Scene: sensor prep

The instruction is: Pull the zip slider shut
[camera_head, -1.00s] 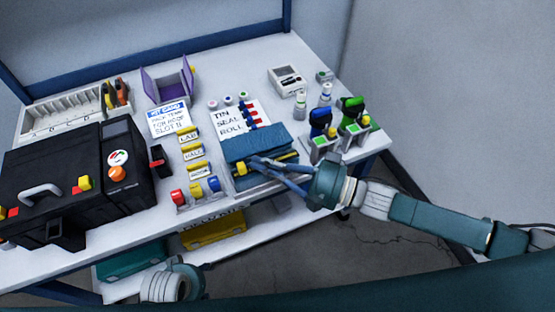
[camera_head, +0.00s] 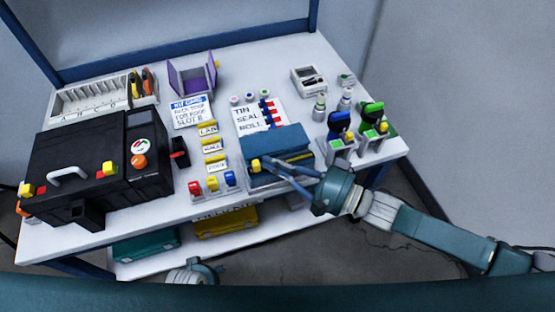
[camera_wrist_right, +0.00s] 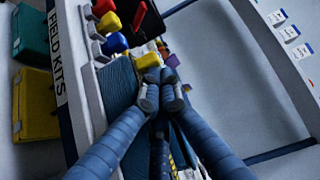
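A blue pouch (camera_head: 283,140) lies near the table's front edge, right of the middle, with a yellow-toothed zip along its front. The pouch also shows in the right wrist view (camera_wrist_right: 120,82). The yellow zip slider (camera_head: 255,165) is at the zip's left end; in the right wrist view the slider (camera_wrist_right: 148,61) is right at the fingertips. My right gripper (camera_head: 264,162) reaches in from the right over the pouch. Its fingers are closed together at the slider; the exact contact is hidden by the fingertips. Of my left arm only a teal wrist part shows at the bottom; its fingers are out of sight.
Red, yellow and blue blocks (camera_head: 213,183) stand just left of the pouch. A black case (camera_head: 75,150) fills the table's left side. A tin seal roll sheet (camera_head: 250,118) lies behind the pouch. Green and blue-black tools in stands (camera_head: 372,125) are at the right.

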